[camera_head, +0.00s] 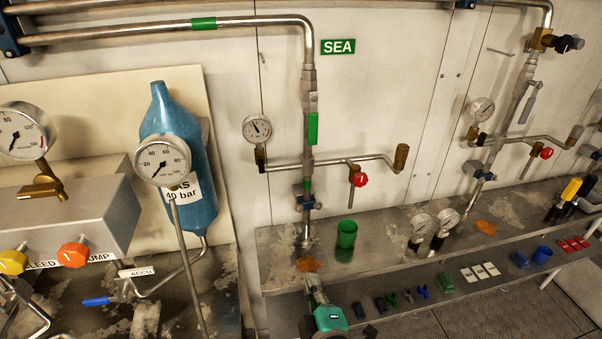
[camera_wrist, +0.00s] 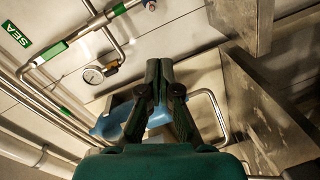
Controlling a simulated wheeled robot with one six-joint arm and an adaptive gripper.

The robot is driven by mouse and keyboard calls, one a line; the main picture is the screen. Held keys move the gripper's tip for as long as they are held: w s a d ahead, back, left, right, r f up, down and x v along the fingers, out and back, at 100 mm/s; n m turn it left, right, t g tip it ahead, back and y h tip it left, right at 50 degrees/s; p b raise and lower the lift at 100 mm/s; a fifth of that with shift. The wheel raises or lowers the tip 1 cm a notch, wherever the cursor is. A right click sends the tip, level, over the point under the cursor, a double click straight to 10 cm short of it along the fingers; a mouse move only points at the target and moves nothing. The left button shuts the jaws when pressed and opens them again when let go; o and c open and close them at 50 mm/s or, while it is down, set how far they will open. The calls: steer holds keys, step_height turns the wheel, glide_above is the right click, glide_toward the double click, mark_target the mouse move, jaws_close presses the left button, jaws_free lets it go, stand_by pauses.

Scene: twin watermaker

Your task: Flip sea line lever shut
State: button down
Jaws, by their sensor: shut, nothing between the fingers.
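The sea line runs down the wall as a grey pipe left of the green SEA sign (camera_head: 338,46). A green-sleeved lever (camera_head: 312,128) lies along this vertical pipe, below the fitting. In the wrist view the green sleeve (camera_wrist: 47,52) shows at upper left, near the SEA sign (camera_wrist: 18,35). My gripper (camera_head: 311,274) is low in the head view, in front of the shelf and well below the lever. In the wrist view its dark green fingers (camera_wrist: 160,66) are together with nothing between them. They do not touch the lever.
A green cup (camera_head: 346,235) stands on the metal shelf (camera_head: 278,248). A blue cylinder (camera_head: 181,115) stands left. Bare wall lies between the two pipe runs.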

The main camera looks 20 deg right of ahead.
mark_target(313, 120)
steer(key=w+a+r+h, duration=0.1)
steer(key=w+r, duration=0.2)
steer(key=r, duration=0.4)
steer(key=w+a+r+n+h, duration=0.1)
steer(key=w+r, duration=0.3)
steer(key=r, duration=0.4)
steer(key=w+a+r+h, duration=0.2)
steer(key=w+r, duration=0.1)
steer(key=r, duration=0.4)
steer(key=shift+w+r, duration=0.2)
steer(key=shift+w, duration=0.1)
steer(key=w+d, duration=0.6)
steer(key=w, duration=0.3)
steer(key=shift+w+d, duration=0.2)
steer(key=shift+d, duration=0.15)
steer(key=shift+w+d+f+n, duration=0.1)
steer(key=shift+n, duration=0.2)
